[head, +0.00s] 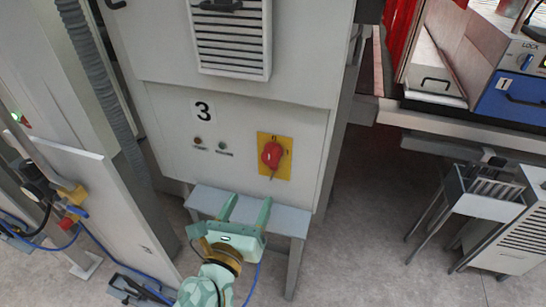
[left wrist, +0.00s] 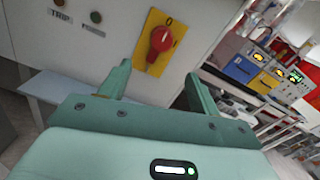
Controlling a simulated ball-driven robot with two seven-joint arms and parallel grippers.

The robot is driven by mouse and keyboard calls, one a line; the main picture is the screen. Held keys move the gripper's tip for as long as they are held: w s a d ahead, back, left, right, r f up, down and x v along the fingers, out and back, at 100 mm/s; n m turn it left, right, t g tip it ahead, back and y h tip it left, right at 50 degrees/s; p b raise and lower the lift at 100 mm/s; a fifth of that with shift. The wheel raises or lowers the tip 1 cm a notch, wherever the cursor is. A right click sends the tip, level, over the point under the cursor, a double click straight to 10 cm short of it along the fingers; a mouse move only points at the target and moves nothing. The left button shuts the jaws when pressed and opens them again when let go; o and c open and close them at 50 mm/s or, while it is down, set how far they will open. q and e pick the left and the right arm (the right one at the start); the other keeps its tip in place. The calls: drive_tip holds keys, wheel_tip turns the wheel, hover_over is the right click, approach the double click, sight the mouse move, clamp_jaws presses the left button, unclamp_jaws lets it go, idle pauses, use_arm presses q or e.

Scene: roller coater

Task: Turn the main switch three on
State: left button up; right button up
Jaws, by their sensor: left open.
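The main switch three is a red rotary knob (head: 272,154) on a yellow plate (head: 283,172), on the grey cabinet front below and right of the label "3" (head: 203,111). The red knob also shows in the left wrist view (left wrist: 161,38), on its yellow plate marked 0 at the top. My left gripper (head: 247,209) is open and empty, below the knob and apart from it. In the left wrist view its two fingers (left wrist: 155,84) point toward the cabinet, with the knob beyond and above the gap. My right gripper is not in view.
A grey shelf (head: 290,219) juts out below the switch, close to my left gripper. Two small indicators (head: 221,145) sit left of the switch. A white post and blue hoses stand at the left. A metal rack (head: 485,195) stands at the right; floor between is clear.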

sight(270, 162)
use_arm(q)
drive_tip(key=x, duration=1.3)
drive_tip(key=shift+w+d+f, duration=0.1)
drive_tip(key=shift+w+d, duration=0.35)
drive_tip(key=shift+w, duration=0.35)
drive_tip(key=c, duration=0.9)
drive_tip(key=shift+c, duration=0.4)
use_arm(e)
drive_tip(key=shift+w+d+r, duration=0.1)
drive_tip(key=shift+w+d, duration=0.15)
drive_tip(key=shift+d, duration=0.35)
